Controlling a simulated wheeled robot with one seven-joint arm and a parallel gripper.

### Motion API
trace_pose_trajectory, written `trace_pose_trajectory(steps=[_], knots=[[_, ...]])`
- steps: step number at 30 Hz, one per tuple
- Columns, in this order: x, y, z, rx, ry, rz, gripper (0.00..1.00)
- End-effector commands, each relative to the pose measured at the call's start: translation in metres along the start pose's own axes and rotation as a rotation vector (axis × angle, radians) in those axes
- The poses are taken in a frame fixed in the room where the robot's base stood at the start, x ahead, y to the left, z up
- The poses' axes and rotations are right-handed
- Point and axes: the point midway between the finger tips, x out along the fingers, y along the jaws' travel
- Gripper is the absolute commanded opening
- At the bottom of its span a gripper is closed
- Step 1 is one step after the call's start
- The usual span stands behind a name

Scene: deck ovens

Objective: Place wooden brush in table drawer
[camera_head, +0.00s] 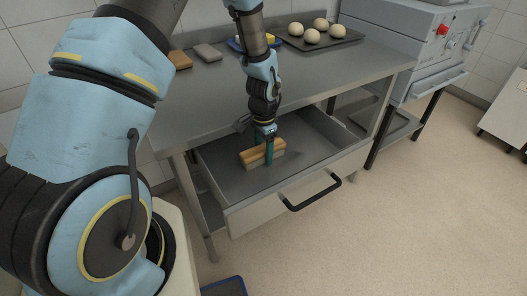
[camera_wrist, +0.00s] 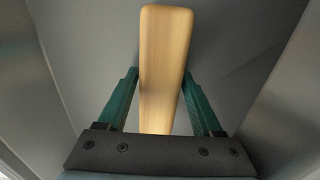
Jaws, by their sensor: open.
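The wooden brush (camera_head: 254,158) lies inside the open table drawer (camera_head: 232,180), in its left-middle part, and seems to rest on the drawer floor. In the wrist view the brush's pale wooden back (camera_wrist: 164,60) runs between the two green fingers of my gripper (camera_wrist: 160,92). The fingers stand apart, with a narrow gap visible beside the wood. In the head view my gripper (camera_head: 268,150) points down into the drawer at the brush. The drawer is pulled out under the steel table (camera_head: 222,92). The brush's underside is mostly hidden.
On the table are a brown block (camera_head: 180,60), a grey-brown block (camera_head: 208,53), a blue tray partly behind my arm, and a dark tray (camera_head: 345,38) with several dough balls. The drawer handle (camera_head: 312,195) juts forward. A grey oven (camera_head: 420,40) stands right.

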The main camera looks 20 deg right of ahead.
Motion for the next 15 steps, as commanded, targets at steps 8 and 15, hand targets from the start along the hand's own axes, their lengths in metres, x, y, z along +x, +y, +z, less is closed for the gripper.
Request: trace_pose_trajectory(steps=[8, 15], knots=[[-0.040, -0.001, -0.001, 0.000, 0.006, -0.004, 0.67], [-0.086, -0.001, -0.001, -0.002, 0.005, -0.004, 0.67]])
